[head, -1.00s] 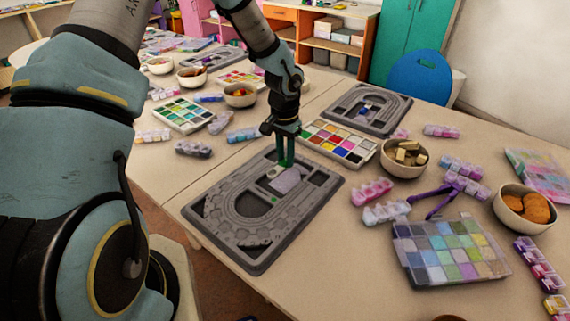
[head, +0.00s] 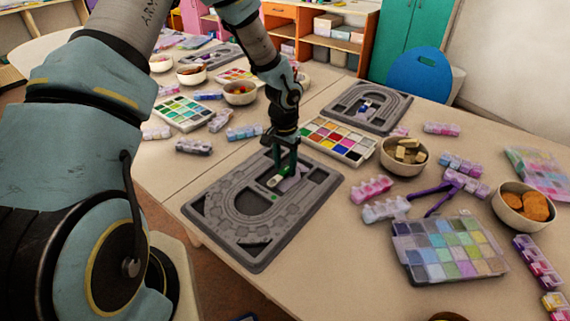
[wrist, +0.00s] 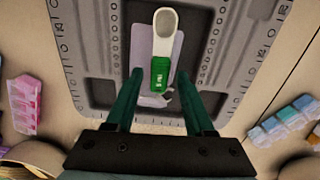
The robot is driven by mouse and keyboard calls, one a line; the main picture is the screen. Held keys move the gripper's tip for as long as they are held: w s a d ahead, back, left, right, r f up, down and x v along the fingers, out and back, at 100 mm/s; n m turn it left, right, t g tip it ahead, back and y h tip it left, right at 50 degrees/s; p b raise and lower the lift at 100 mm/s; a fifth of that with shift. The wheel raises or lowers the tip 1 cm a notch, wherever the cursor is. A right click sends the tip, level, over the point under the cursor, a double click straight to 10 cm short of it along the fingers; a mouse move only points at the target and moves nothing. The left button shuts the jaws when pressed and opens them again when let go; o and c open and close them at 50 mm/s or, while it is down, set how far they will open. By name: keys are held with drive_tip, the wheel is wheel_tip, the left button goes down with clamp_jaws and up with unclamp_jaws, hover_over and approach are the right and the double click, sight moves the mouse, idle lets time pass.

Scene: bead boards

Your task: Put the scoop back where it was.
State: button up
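The scoop has a white bowl and a green handle. In the wrist view the scoop (wrist: 162,70) lies over a pale lavender patch (wrist: 141,50) on the grey bead board (wrist: 98,62), its bowl pointing away from my gripper. In the head view the scoop (head: 275,181) shows small beneath the fingers, partly hidden. My gripper (head: 284,172) points down over the grey bead board (head: 215,215). Its two dark green fingers, also in the wrist view (wrist: 159,78), are open, one on each side of the handle with a gap on both sides.
A paint-like colour tray (head: 340,140) and a second grey bead board (head: 375,108) stand behind. A bowl of tan pieces (head: 403,157), purple pliers (head: 433,196) and a clear bead box (head: 448,250) are to the right. Bare table lies in front of the board's right side.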

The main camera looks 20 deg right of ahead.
sight(284, 169)
wheel_tip(284, 169, up, 13)
drive_tip(key=b, duration=0.2)
drive_tip(key=s+a+r+n, duration=0.1)
drive_tip(key=a+r+n, duration=0.1)
drive_tip(key=a, duration=0.8)
drive_tip(key=s+a+r+n+t, duration=0.1)
drive_tip(key=a+n, duration=0.4)
drive_tip(key=a, duration=0.6)
drive_tip(key=s+a+r+n, duration=0.3)
drive_tip(key=a, duration=0.8)
drive_tip(key=shift+a+n+t, duration=0.15)
drive_tip(key=shift+n+t, duration=0.25)
